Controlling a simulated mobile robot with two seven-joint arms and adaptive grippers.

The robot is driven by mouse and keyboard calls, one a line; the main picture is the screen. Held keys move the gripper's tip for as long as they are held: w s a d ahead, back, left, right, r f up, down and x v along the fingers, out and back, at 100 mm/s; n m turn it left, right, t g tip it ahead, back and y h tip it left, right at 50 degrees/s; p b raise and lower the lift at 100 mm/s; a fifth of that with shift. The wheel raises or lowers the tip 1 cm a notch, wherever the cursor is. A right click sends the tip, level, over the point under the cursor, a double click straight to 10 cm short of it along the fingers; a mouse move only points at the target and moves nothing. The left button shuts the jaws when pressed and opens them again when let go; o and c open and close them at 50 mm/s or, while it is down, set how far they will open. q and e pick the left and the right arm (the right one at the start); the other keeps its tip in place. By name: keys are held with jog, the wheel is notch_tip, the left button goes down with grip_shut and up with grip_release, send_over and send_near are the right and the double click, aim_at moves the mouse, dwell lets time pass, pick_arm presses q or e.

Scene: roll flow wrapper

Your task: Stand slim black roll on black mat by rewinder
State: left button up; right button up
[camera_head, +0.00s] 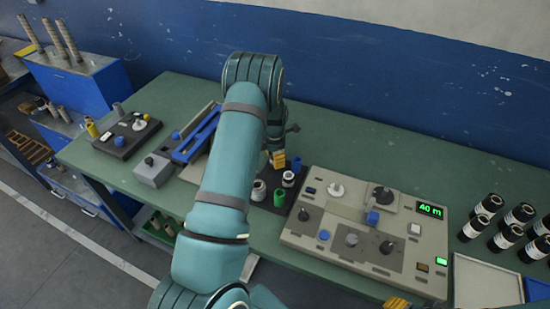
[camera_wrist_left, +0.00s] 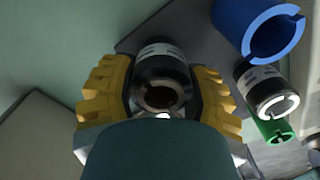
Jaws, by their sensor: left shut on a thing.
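My left gripper (camera_head: 278,159) is over the black mat (camera_head: 268,203), its yellow fingers pointing down. In the left wrist view the gripper (camera_wrist_left: 160,92) is shut on a slim black roll (camera_wrist_left: 162,68) with a pale label band, one finger on each side. The roll's open end faces the camera. I cannot tell whether its far end touches the mat. In the head view my left arm and gripper hide this roll. My right gripper (camera_head: 397,303) shows only as a yellow tip at the bottom edge.
Near the held roll stand a blue roll (camera_head: 296,163), a black labelled roll (camera_head: 288,179) and a green roll (camera_head: 279,197). Another labelled roll (camera_head: 259,190) is left of the green one. A control panel (camera_head: 335,240) reading 40 m lies to the right. Several black rolls (camera_head: 512,220) are far right.

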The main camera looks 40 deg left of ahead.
pick_arm(q)
jog(key=o, duration=1.2)
jog(key=shift+f, duration=0.15)
notch_tip(320, 180, up, 12)
jog(key=p, duration=0.1)
jog(key=shift+r, duration=0.2)
